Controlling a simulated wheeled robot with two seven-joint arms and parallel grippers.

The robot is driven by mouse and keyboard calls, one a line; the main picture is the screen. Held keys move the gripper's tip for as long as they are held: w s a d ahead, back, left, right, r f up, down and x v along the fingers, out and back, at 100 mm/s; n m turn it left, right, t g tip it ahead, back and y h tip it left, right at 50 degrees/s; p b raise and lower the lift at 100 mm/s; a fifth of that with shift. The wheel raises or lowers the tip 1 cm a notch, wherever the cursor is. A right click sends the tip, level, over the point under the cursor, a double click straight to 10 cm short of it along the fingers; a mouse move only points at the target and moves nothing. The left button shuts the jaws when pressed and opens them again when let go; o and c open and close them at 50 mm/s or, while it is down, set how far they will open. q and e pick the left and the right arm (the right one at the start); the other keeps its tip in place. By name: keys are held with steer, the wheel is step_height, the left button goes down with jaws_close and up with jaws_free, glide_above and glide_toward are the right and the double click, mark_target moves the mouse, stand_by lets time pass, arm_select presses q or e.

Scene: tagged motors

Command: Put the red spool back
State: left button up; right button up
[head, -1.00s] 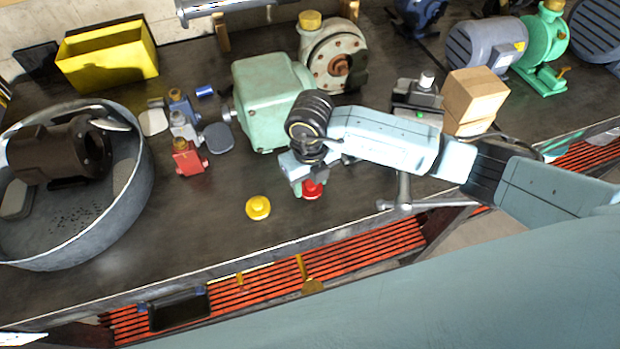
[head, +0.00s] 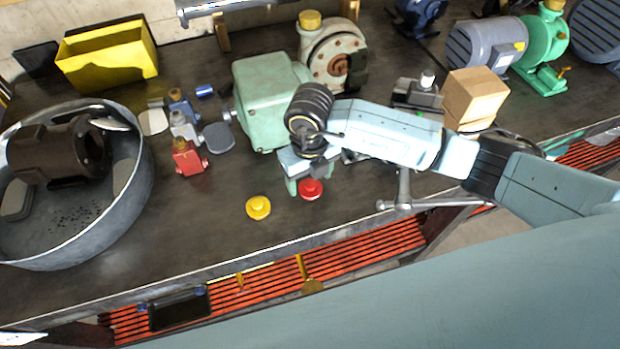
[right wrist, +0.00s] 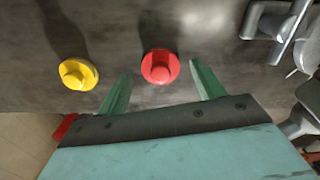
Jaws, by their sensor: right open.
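The red spool (head: 311,189) stands on the dark bench top near its front edge, just right of a yellow spool (head: 258,207). In the right wrist view the red spool (right wrist: 160,66) lies ahead of the gap between my green fingertips. The yellow spool (right wrist: 76,72) is off to its left there. My right gripper (head: 302,186) is open and empty, close to the red spool in the head view; it also shows in the right wrist view (right wrist: 161,88). My left gripper is not in view.
Red, grey and blue small valves (head: 188,157) stand left of a green gearbox (head: 262,100). A round metal tub (head: 145,190) with a dark motor (head: 55,150) is at the left. A yellow bin (head: 110,62) is behind. Bench top around the yellow spool is clear.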

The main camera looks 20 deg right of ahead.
mark_target(310, 183)
step_height(310, 183, up, 11)
steer(key=shift+f+b, duration=0.2)
steer(key=shift+b, duration=0.1)
stand_by(0.5)
